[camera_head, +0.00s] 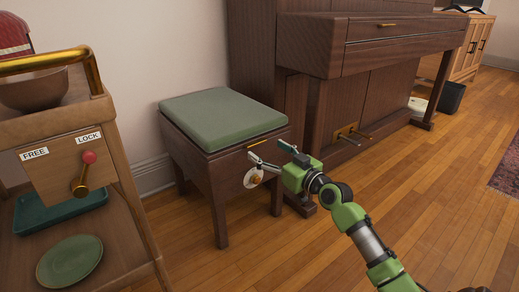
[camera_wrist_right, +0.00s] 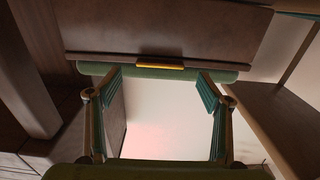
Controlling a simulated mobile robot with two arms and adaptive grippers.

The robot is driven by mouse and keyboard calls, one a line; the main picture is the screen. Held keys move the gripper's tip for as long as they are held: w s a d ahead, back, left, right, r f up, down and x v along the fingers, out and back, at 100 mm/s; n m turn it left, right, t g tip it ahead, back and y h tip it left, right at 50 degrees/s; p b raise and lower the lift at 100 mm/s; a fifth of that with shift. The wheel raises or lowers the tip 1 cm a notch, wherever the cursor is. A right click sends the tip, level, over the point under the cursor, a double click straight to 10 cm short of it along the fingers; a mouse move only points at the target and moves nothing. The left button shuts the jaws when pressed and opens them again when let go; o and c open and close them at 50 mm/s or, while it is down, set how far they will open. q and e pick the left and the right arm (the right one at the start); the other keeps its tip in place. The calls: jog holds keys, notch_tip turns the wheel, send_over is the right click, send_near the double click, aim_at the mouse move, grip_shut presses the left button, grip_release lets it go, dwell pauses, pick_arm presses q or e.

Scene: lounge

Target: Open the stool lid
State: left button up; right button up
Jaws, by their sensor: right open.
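The wooden stool (camera_head: 198,160) has a green cushioned lid (camera_head: 220,115), which lies flat and closed on it. A gold handle (camera_head: 257,143) sits at the lid's front edge; it also shows in the right wrist view (camera_wrist_right: 160,66), beside the cushion's edge (camera_wrist_right: 190,75). My right gripper (camera_head: 266,150) is open and empty at the stool's front, close to the handle. In the wrist view its fingers (camera_wrist_right: 160,76) are spread on either side of the handle, and I see no contact. My left gripper is not in view.
A wooden cart (camera_head: 85,150) with FREE and LOCK labels and a red-topped lever (camera_head: 84,172) stands at the left. A brown piano (camera_head: 330,50) stands behind and right of the stool.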

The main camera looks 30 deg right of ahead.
aim_at(258, 144)
jog(key=shift+w+a+b, duration=0.2)
jog(key=shift+w+b, duration=0.6)
jog(key=shift+w, duration=1.55)
jog(key=c, duration=1.6)
